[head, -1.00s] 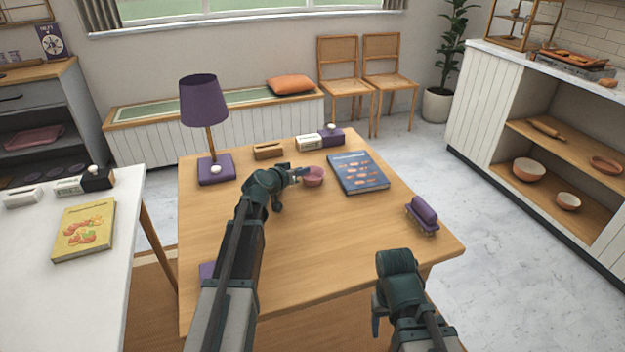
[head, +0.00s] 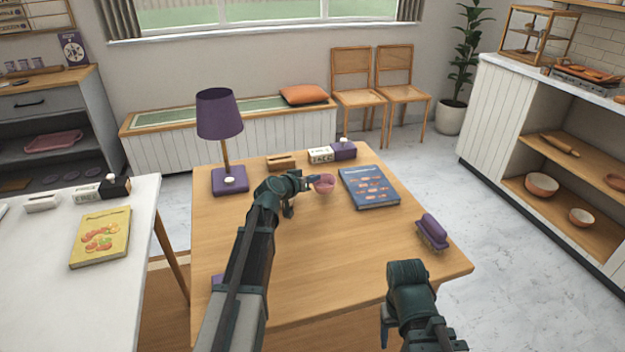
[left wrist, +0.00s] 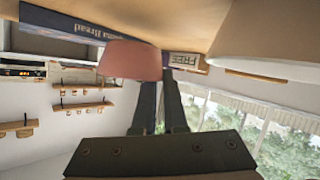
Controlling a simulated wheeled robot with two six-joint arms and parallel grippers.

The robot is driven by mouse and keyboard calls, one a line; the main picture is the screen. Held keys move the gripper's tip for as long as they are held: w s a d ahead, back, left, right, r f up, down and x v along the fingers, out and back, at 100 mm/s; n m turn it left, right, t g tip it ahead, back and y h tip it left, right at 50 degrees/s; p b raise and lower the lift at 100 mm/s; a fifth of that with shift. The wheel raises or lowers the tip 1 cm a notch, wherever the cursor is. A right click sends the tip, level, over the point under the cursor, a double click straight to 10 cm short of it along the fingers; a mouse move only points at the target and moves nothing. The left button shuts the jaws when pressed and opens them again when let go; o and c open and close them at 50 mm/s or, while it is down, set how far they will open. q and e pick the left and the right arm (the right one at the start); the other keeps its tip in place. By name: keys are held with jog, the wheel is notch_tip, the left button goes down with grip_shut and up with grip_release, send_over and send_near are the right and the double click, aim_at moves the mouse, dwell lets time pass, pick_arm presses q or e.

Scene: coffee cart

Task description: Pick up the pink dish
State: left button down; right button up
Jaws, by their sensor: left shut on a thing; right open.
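The pink dish (head: 325,184) is a small round bowl over the wooden table, left of the blue book. My left gripper (head: 312,182) is shut on its left rim and seems to hold it a little above the tabletop. In the left wrist view the dish (left wrist: 130,60) is at the fingertips of my left gripper (left wrist: 160,80), and the picture is upside down. My right gripper (head: 386,325) is open and empty by the table's front edge, partly hidden by its own arm.
On the table (head: 320,250) are a purple lamp (head: 221,115), a blue book (head: 368,187), a purple brush-like item (head: 432,231), a wooden block (head: 281,162) and a white-and-purple block (head: 332,153). The table's middle right is clear. A white table (head: 125,280) stands at left.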

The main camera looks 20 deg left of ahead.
pick_arm(q)
jog(key=shift+r+p, duration=0.5)
jog(key=shift+r, duration=0.45)
jog(key=s+d, duration=0.3)
jog(key=s, duration=0.1)
jog(key=s+d, duration=0.3)
jog(key=s, duration=0.1)
jog(key=s+d, duration=0.4)
jog(key=shift+s+r+p, duration=0.3)
pick_arm(e)
notch_tip(320, 180, up, 2)
jog(key=shift+r, duration=0.25)
